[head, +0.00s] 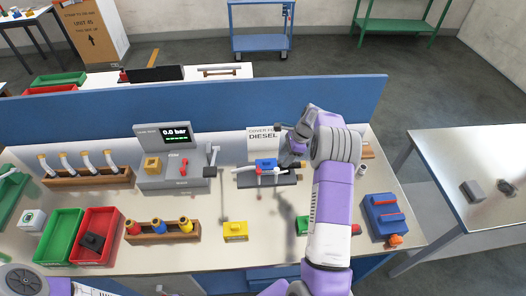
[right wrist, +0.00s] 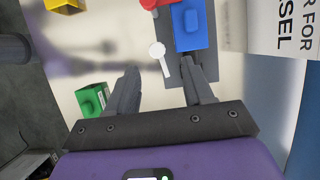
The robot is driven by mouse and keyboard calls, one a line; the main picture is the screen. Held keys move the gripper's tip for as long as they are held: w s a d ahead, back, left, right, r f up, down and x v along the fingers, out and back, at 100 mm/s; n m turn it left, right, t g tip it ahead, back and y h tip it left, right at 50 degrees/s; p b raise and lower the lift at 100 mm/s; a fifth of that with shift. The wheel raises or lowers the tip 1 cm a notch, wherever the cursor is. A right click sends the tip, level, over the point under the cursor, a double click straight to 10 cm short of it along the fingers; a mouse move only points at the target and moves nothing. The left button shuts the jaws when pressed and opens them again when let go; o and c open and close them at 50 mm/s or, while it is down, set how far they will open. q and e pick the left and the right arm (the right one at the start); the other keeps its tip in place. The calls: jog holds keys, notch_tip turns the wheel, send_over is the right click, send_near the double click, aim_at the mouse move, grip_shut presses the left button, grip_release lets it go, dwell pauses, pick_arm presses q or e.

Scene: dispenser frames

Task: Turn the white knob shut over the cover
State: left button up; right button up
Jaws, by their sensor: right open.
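The white knob (right wrist: 157,50) has a round head and a short stem. In the right wrist view it lies just beyond and between the fingertips; in the head view it (head: 276,171) is small beside my gripper. A blue block-like piece (right wrist: 190,28), which may be the cover, sits next to it on a dark grey base (right wrist: 212,62). A red part (right wrist: 154,3) is at the top edge. My right gripper (right wrist: 160,68) is open, with nothing held between its fingers; it also shows in the head view (head: 289,156). My left gripper is not in view.
A sign reading DIESEL (head: 263,139) stands behind the base. A green block (right wrist: 91,99) and a yellow block (head: 235,231) are nearby. A grey gauge unit (head: 172,182) stands left. A blue-and-red box (head: 384,213) is right of my arm.

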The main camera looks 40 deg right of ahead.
aim_at(277, 169)
jog(key=shift+w+a+f, duration=0.15)
jog(key=shift+a+f, duration=0.05)
jog(key=shift+f, duration=0.15)
jog(key=shift+s+a+f+p, duration=0.15)
jog(key=shift+s+a+f, duration=0.1)
jog(key=shift+f, duration=0.25)
jog(key=shift+s+a+f+p, duration=0.15)
jog(key=shift+a+f, duration=0.05)
jog(key=shift+f, duration=0.3)
jog(key=x, duration=0.3)
jog(key=shift+w+f, duration=0.25)
jog(key=shift+w, duration=0.15)
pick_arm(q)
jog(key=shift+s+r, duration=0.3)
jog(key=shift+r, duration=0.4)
pick_arm(e)
jog(key=shift+s+a+f, duration=0.1)
jog(key=shift+f, duration=0.1)
grip_shut()
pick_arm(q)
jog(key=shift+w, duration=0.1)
